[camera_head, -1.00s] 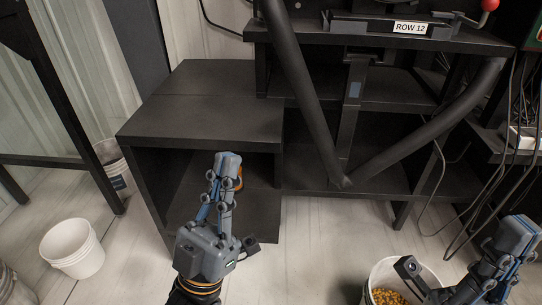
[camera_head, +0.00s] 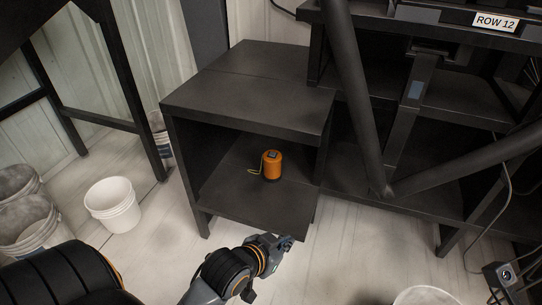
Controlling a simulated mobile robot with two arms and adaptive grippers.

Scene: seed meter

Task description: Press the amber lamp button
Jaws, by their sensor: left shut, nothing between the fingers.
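The amber lamp (camera_head: 273,168) is a small orange cylinder standing upright on the lower shelf of the black cabinet. Its dark top carries a small grey button (camera_head: 272,154), and a thin wire-like handle sticks out on its left. My left gripper (camera_head: 284,243) is shut and empty, in front of and below the lamp in the picture, by the shelf's front edge and apart from the lamp. It is seen foreshortened from behind, so its fingers are partly hidden. Of my right arm only a small wrist block shows at the lower right edge; its fingers are out of frame.
The black cabinet's top board (camera_head: 250,95) overhangs the lamp, with side walls left and right. The lower shelf (camera_head: 255,205) is otherwise bare. A white bucket (camera_head: 113,205) and grey buckets stand at left. Another bucket rim (camera_head: 425,294) shows at the bottom right.

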